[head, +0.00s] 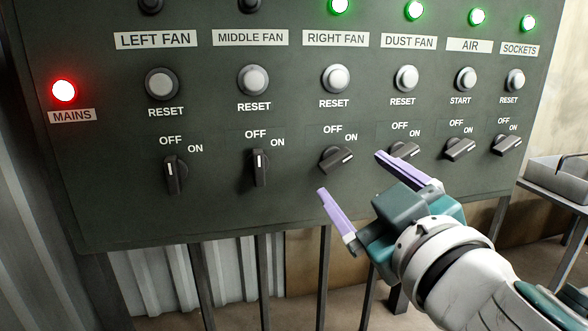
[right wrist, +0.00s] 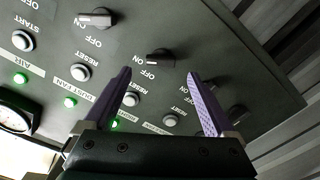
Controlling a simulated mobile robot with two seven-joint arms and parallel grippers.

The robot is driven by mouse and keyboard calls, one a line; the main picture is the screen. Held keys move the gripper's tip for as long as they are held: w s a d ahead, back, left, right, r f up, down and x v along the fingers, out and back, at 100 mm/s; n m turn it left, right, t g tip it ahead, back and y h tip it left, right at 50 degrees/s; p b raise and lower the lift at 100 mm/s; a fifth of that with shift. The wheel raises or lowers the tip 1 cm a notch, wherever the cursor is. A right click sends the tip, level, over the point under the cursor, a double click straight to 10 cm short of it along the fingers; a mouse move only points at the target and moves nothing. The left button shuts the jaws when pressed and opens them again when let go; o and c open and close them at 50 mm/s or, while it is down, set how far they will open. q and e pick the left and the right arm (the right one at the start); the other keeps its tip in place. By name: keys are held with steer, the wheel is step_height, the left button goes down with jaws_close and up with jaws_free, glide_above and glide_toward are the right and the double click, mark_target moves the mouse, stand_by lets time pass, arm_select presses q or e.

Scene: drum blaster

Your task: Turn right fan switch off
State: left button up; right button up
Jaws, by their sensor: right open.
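The right fan switch (head: 337,159) is a black knob on the dark control panel, below the RIGHT FAN label (head: 336,38). It is turned toward ON, and the green lamp (head: 340,6) above that label is lit. My right gripper (head: 349,173) is open, its two purple fingers pointing at the panel just below and right of this knob. In the right wrist view, the same knob (right wrist: 160,57) appears between the fingertips of my right gripper (right wrist: 159,72), with no clear contact. My left gripper is not in view.
The dust fan knob (head: 405,150) is close to the right finger and turned to ON. The middle fan (head: 260,167) and left fan (head: 175,174) knobs stand upright at OFF. A red mains lamp (head: 63,91) is lit. A grey table (head: 552,188) stands at right.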

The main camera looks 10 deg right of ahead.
mark_target(339, 164)
steer(key=w, duration=0.5)
steer(key=shift+w+a+b, duration=0.1)
steer(key=shift+b, duration=0.25)
steer(key=shift+c, duration=1.3)
steer(key=c, duration=1.1)
